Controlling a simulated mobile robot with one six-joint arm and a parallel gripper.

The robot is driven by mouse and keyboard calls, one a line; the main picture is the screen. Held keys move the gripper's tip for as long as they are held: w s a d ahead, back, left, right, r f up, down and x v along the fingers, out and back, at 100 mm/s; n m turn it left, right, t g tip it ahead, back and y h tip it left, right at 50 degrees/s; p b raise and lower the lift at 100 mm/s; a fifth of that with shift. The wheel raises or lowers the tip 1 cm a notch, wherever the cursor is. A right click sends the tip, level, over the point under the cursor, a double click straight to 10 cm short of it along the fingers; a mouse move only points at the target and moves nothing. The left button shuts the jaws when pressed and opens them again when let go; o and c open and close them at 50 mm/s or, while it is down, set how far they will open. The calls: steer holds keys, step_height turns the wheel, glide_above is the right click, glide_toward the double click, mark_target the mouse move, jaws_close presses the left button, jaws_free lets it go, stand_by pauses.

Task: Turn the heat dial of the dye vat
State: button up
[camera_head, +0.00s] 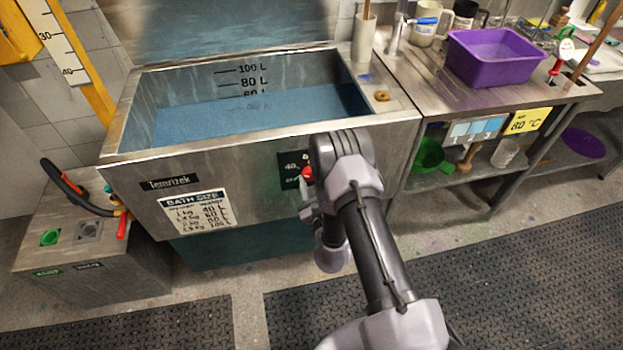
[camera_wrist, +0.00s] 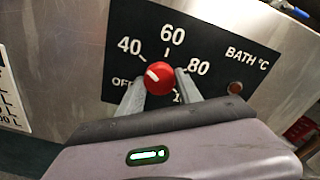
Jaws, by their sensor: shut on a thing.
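The dye vat (camera_head: 150,207) is a large steel tank with blue liquid below its 80 L mark. Its black dial panel (camera_wrist: 200,30) reads OFF, 40, 60, 80 and a partly hidden figure. The red heat dial (camera_wrist: 159,78) sits in the middle of the panel, and a bit of it shows in the head view (camera_head: 307,173). The dial's white mark points left and slightly up, towards the OFF and 40 side. My gripper (camera_wrist: 160,86) is shut on the dial, one grey finger on each side. My arm hides much of the panel in the head view.
A small indicator (camera_wrist: 235,88) sits right of the dial under "BATH °C". A steel bench (camera_head: 440,98) with a purple tub (camera_head: 490,62) stands on the right. A low steel box (camera_head: 90,265) with a black hose handle (camera_head: 62,180) stands on the left.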

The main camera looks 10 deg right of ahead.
steer(key=shift+m, duration=0.4)
steer(key=m+p, duration=0.1)
steer(key=m, duration=0.3)
steer(key=shift+m, duration=0.4)
steer(key=m+p, duration=0.1)
steer(key=m, duration=0.5)
steer(key=shift+a+r, duration=0.1)
steer(key=m, duration=0.6)
steer(key=shift+m+p, duration=0.35)
steer(key=shift+m, duration=0.05)
steer(key=m, duration=0.5)
steer(key=shift+w+r, duration=0.1)
steer(key=shift+m, duration=0.3)
steer(key=o, duration=1.4)
steer(key=shift+c, duration=0.2)
